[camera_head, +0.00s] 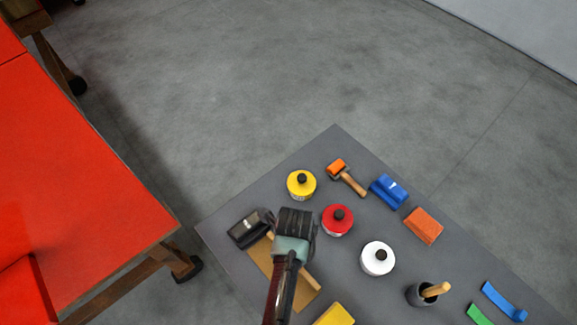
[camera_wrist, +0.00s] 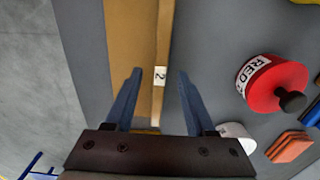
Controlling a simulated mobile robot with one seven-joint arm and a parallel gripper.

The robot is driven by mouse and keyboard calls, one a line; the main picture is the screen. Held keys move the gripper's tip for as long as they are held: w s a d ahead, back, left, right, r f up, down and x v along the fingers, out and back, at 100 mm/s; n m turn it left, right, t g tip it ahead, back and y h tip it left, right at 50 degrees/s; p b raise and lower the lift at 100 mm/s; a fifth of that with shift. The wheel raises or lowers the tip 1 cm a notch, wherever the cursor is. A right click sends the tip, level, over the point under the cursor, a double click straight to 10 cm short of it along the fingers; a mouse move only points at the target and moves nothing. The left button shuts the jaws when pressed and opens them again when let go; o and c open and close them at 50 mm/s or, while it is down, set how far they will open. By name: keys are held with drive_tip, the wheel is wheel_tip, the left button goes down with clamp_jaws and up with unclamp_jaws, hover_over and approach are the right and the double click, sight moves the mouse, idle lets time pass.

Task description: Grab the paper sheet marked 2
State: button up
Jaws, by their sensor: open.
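The brown paper sheet (camera_wrist: 128,38) runs down the wrist view, with a small white label marked 2 (camera_wrist: 160,77) near its right edge. In the head view the sheet (camera_head: 262,256) lies on the grey table, partly covered by my arm. My gripper (camera_wrist: 160,72) is open and empty. In the wrist view its two fingers appear on either side of the label. The head view shows my gripper (camera_head: 296,220) from above, over the table by the sheet. I cannot tell how high the fingers are above the sheet.
A red surface (camera_head: 80,190) is at left.

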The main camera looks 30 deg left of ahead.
drive_tip(key=shift+f, duration=0.35)
clamp_jaws()
idle(0.3)
